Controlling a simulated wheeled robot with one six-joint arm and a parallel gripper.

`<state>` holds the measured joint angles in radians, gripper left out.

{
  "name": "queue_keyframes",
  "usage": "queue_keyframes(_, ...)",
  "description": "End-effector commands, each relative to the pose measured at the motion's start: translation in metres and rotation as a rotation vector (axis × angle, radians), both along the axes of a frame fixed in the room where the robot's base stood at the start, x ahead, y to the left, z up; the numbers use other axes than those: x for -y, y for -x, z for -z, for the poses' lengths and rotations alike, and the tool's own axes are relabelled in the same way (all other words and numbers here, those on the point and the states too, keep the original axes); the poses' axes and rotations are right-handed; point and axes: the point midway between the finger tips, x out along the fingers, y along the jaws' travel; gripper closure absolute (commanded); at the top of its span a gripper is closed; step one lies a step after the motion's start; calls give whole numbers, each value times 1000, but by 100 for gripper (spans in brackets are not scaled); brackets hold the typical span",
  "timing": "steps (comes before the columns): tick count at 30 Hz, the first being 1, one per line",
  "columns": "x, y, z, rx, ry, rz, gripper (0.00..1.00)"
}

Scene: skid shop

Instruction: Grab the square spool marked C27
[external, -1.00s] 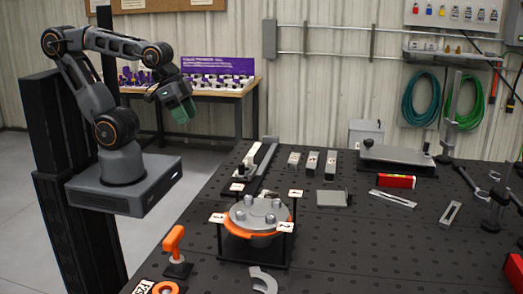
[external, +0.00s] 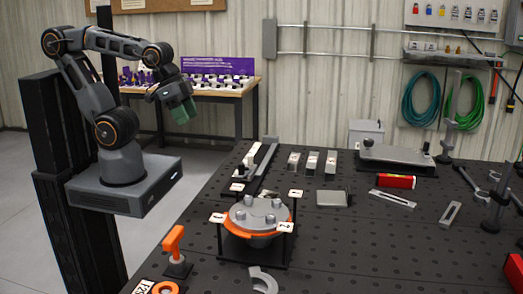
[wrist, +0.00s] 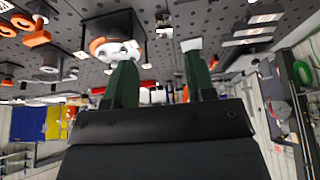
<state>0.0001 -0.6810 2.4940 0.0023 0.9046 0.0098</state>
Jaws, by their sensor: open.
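My gripper (external: 181,111) has green fingers and hangs in the air left of the black worktable (external: 390,245), pointing down, well clear of it. In the wrist view my gripper (wrist: 160,56) shows its two green fingers apart with nothing held between them. I cannot pick out the square spool marked C27, as no such marking is legible. Several small square-ended grey blocks with pale labels stand at the far side of the worktable, one of them the middle block (external: 312,162). I cannot tell whether any is the spool.
A round grey flange fixture with an orange ring (external: 236,230) stands on the worktable. An orange handle (external: 174,243), a red block (external: 396,181) and a slotted bar (external: 450,214) lie around it. A wooden bench with a purple board (external: 217,66) stands behind my arm.

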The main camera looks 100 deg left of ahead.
Motion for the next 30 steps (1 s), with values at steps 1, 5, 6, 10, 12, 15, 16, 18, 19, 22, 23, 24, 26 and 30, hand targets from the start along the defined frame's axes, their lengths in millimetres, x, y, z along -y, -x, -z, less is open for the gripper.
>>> queue_keyframes(1,0,0,0,0,0,0,44)
queue_keyframes(5,0,0,0,0,0,0,32)
queue_keyframes(6,0,0,0,0,0,0,28)
queue_keyframes(10,0,0,0,0,0,0,16)
queue_keyframes(12,0,0,0,0,0,0,10)
queue_keyframes(15,0,0,0,0,0,0,10)
queue_keyframes(16,0,0,0,0,0,0,10)
queue_keyframes(18,0,0,0,-2,2,-1,10)
queue_keyframes(19,0,-1,1,-6,6,-6,10)
queue_keyframes(22,1,-6,7,-43,52,-52,10)
queue_keyframes(23,2,-9,10,-64,76,-77,10)
queue_keyframes(24,3,-14,15,-96,118,-119,10)
queue_keyframes(26,6,-24,24,-161,200,-203,10)
queue_keyframes(30,11,-58,52,-348,451,-465,10)
